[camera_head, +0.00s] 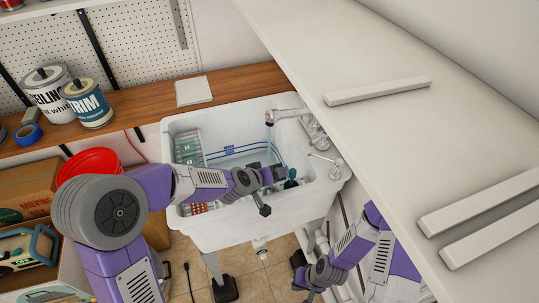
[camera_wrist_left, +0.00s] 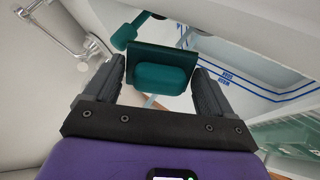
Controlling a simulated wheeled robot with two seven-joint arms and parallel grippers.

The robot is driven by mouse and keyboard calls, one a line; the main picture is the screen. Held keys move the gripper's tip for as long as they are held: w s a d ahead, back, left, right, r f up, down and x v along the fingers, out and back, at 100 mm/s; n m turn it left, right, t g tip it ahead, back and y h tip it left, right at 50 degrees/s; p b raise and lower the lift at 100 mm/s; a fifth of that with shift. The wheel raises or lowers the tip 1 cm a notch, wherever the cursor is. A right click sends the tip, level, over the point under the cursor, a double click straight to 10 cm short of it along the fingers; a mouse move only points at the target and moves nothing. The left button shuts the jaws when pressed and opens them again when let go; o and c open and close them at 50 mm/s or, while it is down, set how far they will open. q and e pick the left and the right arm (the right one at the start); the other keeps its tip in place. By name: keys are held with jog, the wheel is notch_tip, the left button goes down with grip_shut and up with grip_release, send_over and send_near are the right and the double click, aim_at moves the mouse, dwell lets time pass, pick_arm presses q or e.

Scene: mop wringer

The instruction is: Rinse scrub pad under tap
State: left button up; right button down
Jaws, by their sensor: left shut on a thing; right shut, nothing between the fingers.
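The white sink (camera_head: 205,230) stands against the wall with a chrome tap (camera_head: 287,114) at its back right. A thin pale-blue stream (camera_head: 268,137) drops from the spout. My left gripper (camera_head: 278,178) is over the basin, below and in front of the spout, shut on the teal scrub pad (camera_head: 291,183). In the left wrist view the scrub pad's block (camera_wrist_left: 160,78) sits between the two fingers, with a teal knob beyond it. I cannot tell whether the stream touches the pad. My right gripper (camera_head: 304,287) is shut and empty, low near the floor, right of the sink.
A tap lever (camera_head: 326,162) is on the sink's right rim. A green ribbed rack (camera_head: 188,148) stands in the basin's left part. Paint cans (camera_head: 88,103) stand on the wooden shelf; a red bucket (camera_head: 85,162) and boxes are at left.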

dwell(0.4)
pick_arm(q)
jog(key=shift+s+d+r+p, duration=0.1)
jog(key=shift+s+r+p, duration=1.35)
jog(key=shift+s+r, duration=0.65)
jog(key=shift+s, duration=0.4)
jog(key=shift+f, duration=0.1)
